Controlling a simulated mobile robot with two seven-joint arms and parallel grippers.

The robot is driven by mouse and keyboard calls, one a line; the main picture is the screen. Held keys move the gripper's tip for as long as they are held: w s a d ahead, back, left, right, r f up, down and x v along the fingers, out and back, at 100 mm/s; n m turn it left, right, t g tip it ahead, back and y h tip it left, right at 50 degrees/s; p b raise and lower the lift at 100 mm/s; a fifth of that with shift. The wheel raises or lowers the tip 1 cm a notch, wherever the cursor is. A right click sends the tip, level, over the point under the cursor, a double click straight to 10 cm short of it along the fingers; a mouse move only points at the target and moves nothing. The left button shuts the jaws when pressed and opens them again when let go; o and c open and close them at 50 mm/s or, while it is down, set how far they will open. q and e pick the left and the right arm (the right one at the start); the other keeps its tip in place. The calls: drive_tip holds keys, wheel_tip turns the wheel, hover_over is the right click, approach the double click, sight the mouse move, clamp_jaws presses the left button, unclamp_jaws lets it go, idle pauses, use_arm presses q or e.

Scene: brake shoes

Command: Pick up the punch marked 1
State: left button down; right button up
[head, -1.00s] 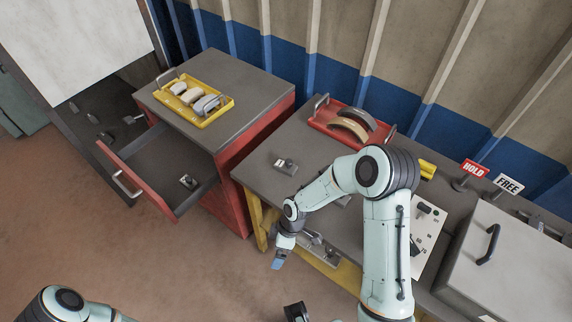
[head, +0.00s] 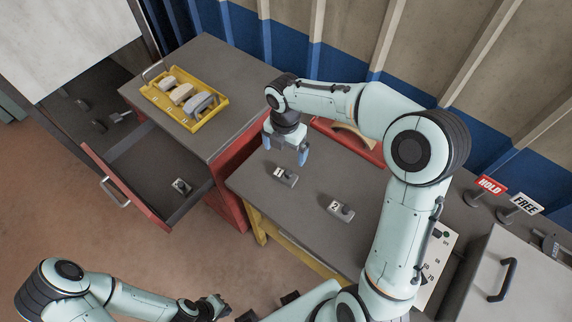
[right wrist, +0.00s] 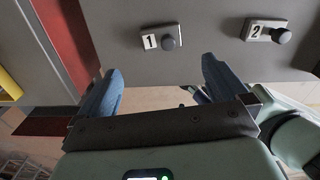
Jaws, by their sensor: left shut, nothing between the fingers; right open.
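The punch marked 1 (head: 286,176) lies on the grey workbench near its left end. It has a white label and a dark rounded knob; it also shows in the right wrist view (right wrist: 162,39), ahead of the fingers and roughly centred between them. My right gripper (head: 287,150) is open and empty above the bench, apart from the punch. Its blue fingers also show in the right wrist view (right wrist: 163,70). The punch marked 2 (head: 340,209) lies to the right on the same bench. My left gripper (head: 217,307) is low at the front, shut and empty.
A red tray (head: 370,150) with a curved shoe stands behind, partly hidden by my right arm. A yellow tray (head: 157,98) of shoes sits on the left cabinet. An open drawer (head: 150,200) holds another small block. HOLD (head: 490,185) and FREE (head: 525,203) signs stand right.

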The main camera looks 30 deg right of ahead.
sight(286, 177)
drive_tip(key=f, duration=0.7)
drive_tip(key=shift+s+a+f+b, duration=0.1)
drive_tip(key=shift+s+a+b, duration=0.05)
drive_tip(key=shift+s+b, duration=0.2)
drive_tip(key=shift+w+f, duration=0.2)
drive_tip(key=shift+f, duration=2.65)
drive_tip(key=c, duration=1.3)
